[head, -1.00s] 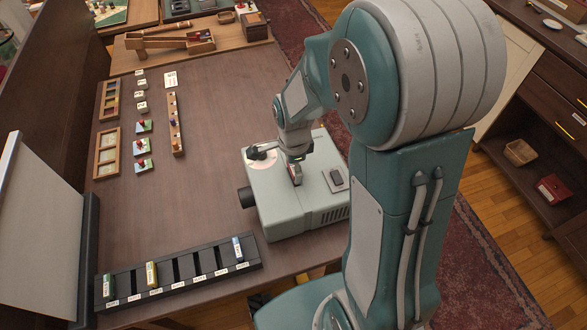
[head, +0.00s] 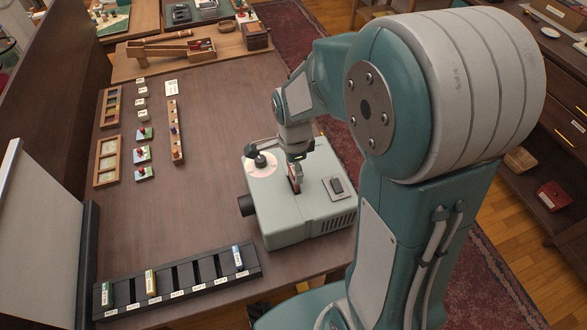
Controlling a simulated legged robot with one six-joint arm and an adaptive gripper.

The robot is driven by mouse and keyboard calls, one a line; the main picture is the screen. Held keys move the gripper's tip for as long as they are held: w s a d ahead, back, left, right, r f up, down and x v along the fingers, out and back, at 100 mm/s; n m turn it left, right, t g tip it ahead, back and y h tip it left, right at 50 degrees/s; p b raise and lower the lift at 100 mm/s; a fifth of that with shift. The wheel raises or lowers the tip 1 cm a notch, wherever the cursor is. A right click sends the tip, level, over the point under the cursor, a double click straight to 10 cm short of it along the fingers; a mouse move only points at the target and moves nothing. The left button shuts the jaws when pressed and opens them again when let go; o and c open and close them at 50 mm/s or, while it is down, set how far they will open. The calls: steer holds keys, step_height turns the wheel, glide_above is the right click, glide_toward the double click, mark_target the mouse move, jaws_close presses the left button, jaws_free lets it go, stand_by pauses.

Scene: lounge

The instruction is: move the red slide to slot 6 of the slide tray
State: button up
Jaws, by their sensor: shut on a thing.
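My gripper (head: 296,182) points down at the top of the grey projector (head: 310,215) and is shut on the red slide (head: 292,185). Only a thin red edge of the slide shows, at the projector's top opening; my fingers hide the rest. I cannot tell whether the slide is clear of the opening. The black slide tray (head: 176,301) lies at the table's near edge. A green slide (head: 106,294) stands at its left end, a yellow slide (head: 151,282) further right, and a blue slide (head: 238,257) at its right end. Slots between yellow and blue look empty; label numbers are unreadable.
A grey panel (head: 40,220) stands left of the tray. Wooden trays (head: 107,158) and a peg strip (head: 175,130) lie at the back left. A wooden stand (head: 170,48) is at the far edge. The table middle is clear.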

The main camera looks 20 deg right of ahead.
steer(key=shift+r, duration=1.4)
